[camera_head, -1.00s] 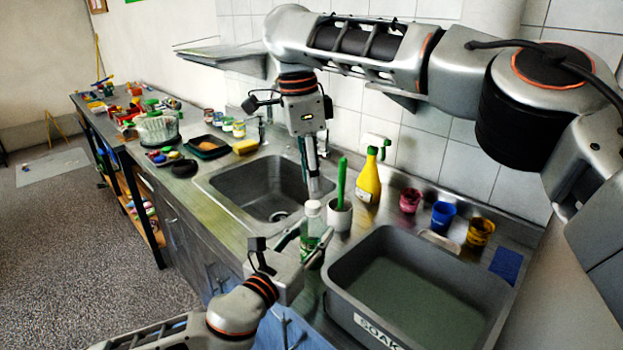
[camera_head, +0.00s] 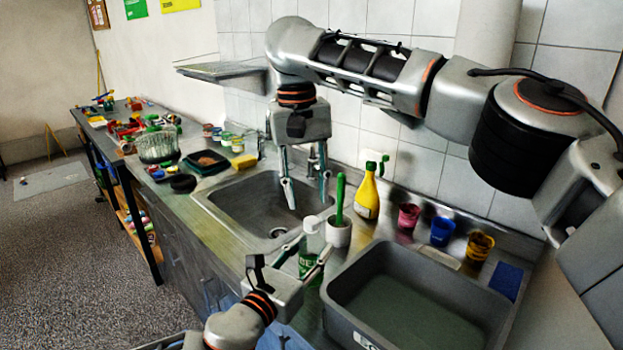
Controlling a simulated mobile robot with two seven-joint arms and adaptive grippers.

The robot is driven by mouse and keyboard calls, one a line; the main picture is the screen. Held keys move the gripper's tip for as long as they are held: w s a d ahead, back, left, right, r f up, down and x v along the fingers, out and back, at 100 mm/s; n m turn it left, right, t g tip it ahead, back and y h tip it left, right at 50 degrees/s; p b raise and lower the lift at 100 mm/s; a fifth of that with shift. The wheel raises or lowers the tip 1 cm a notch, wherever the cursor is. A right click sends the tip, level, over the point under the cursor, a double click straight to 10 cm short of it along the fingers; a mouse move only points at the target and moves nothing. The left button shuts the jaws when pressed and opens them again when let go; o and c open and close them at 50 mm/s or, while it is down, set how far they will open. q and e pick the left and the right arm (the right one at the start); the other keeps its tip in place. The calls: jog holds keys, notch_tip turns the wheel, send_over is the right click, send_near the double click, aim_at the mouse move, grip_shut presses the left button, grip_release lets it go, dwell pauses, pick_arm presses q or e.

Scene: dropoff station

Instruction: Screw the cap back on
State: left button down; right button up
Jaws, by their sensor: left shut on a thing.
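A clear bottle (camera_head: 311,246) with green on its label stands upright at the front edge of the counter, between the sink and the grey tub. A whitish cap (camera_head: 312,223) sits on top of its neck; I cannot tell how tightly. My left gripper (camera_head: 304,262) reaches in from below, shut on the bottle with a finger on either side. My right gripper (camera_head: 306,194) points down above the sink, just behind and above the cap. Its two fingers are apart, with nothing seen between them.
A white cup with a green-handled brush (camera_head: 337,236) stands close right of the bottle. Behind it is a yellow spray bottle (camera_head: 367,196). The grey tub (camera_head: 350,325) holds liquid at the right. Red, blue and yellow cups (camera_head: 442,228) line the back. The sink (camera_head: 222,193) is empty.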

jog(key=n, duration=0.3)
jog(key=shift+r+n, duration=0.1)
jog(key=shift+n, duration=0.3)
jog(key=n, duration=0.5)
jog(key=shift+r+n, duration=0.2)
jog(key=shift+n, duration=0.1)
jog(key=n, duration=0.3)
jog(key=shift+r+n, duration=0.1)
jog(key=shift+n, duration=0.3)
jog(key=n, duration=0.3)
jog(key=shift+r+n+y, duration=0.15)
jog(key=shift+n+y, duration=0.15)
jog(key=shift+n, duration=0.1)
jog(key=n, duration=0.5)
jog(key=shift+d+r, duration=0.1)
jog(key=shift+r, duration=0.05)
jog(key=n, duration=0.4)
jog(key=shift+w+d+r, duration=0.1)
jog(key=shift+w+r, duration=0.05)
jog(key=n, duration=0.3)
jog(key=shift+d+r, duration=0.1)
jog(key=n, duration=0.4)
jog(key=shift+w+d+r+n, duration=0.1)
jog(key=shift+w+r+n, duration=0.05)
jog(key=shift+n, duration=0.15)
